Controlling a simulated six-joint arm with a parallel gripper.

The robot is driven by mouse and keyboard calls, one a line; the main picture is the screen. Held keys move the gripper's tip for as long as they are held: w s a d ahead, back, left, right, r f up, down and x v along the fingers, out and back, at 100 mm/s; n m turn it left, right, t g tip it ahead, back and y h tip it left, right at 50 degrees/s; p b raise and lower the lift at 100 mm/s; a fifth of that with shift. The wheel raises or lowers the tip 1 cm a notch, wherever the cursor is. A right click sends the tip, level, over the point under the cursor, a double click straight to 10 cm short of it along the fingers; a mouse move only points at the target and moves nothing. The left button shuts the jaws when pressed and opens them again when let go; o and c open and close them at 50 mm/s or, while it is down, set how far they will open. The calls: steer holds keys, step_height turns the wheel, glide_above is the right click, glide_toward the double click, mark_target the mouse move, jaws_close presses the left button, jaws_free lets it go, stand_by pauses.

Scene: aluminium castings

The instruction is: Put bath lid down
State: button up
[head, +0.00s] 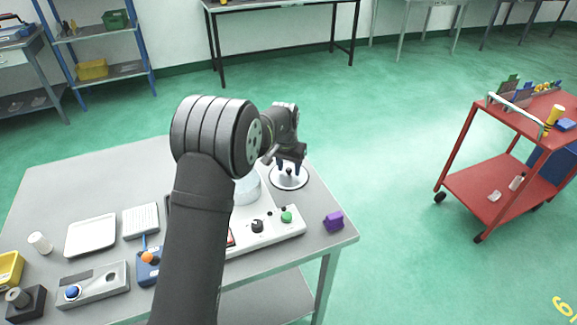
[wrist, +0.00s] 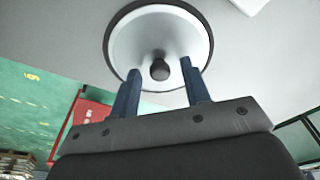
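The bath lid (head: 289,180) is a round pale disc with a dark rim and a dark centre knob. It lies on the table at the right of the bath (head: 247,190), a pale round vessel partly hidden by my arm. My gripper (head: 290,165) is over the lid, pointing down. In the wrist view, the lid (wrist: 130,47) fills the upper middle. My gripper (wrist: 160,70) is open there, its two blue fingers either side of the knob (wrist: 160,70), with a gap on each side.
A control panel (head: 265,228) with a green button is in front of the bath. A purple block (head: 333,221) is near the table's right corner. A white tray (head: 91,236) and a white rack (head: 141,220) are at left. A red cart (head: 504,185) stands apart at right.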

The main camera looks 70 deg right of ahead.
mark_target(289, 169)
step_height(289, 169, up, 12)
steer(key=a, duration=0.1)
steer(key=shift+a, duration=0.4)
stand_by(0.4)
steer(key=f, duration=0.4)
steer(key=d+f, duration=0.1)
steer(key=f, duration=0.6)
steer(key=shift+d+f, duration=0.35)
steer(key=shift+d+r, duration=0.1)
steer(key=shift+r, duration=1.85)
steer(key=shift+f, duration=0.15)
